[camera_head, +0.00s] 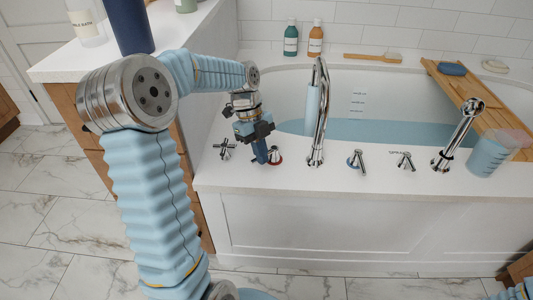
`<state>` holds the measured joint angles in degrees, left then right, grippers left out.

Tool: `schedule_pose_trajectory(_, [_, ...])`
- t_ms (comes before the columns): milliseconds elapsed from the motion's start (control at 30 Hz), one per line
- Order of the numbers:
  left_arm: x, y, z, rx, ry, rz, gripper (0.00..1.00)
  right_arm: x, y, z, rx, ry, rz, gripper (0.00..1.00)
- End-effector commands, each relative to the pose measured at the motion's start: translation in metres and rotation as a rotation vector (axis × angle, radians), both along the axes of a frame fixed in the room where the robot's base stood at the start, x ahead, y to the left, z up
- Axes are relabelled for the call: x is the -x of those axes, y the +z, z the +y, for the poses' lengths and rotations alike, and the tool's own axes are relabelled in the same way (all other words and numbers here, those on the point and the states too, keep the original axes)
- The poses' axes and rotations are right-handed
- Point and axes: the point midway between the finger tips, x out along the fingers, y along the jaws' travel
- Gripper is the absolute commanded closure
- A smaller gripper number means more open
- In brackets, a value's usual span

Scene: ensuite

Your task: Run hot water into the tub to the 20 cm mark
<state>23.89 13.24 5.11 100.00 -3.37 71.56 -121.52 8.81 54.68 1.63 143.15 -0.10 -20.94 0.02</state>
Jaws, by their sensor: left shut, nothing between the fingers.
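The white tub (235,185) holds light-blue water (380,130). A pale blue stream (312,104) comes down from the tall chrome spout (321,120). Small level labels (357,101) show on the tub's inner far wall, above the water; their text is too small to read. A tap with a red ring (275,157) stands on the front deck, left of the spout. My left gripper (261,153) is shut and empty, pointing down right beside this tap and partly hiding it; I cannot tell whether they touch. My right gripper is out of view.
A cross-handled tap (224,149), a blue-ringed tap (356,160), another tap (405,161) and a hand shower (459,135) line the deck. A wooden caddy (450,83) spans the tub's right. A counter (70,62) with bottles stands left.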

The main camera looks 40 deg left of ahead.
Motion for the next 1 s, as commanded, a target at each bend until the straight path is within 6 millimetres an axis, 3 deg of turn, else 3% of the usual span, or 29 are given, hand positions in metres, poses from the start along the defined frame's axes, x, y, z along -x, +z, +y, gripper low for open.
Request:
schedule_pose_trajectory(333, [-0.003,0.001,0.015,0.000,-0.236,-0.001,1.00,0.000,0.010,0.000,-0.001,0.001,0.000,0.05])
schedule_pose_trajectory(1000, [-0.005,0.000,0.021,-0.001,-0.229,-0.001,1.00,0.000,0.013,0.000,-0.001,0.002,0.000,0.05])
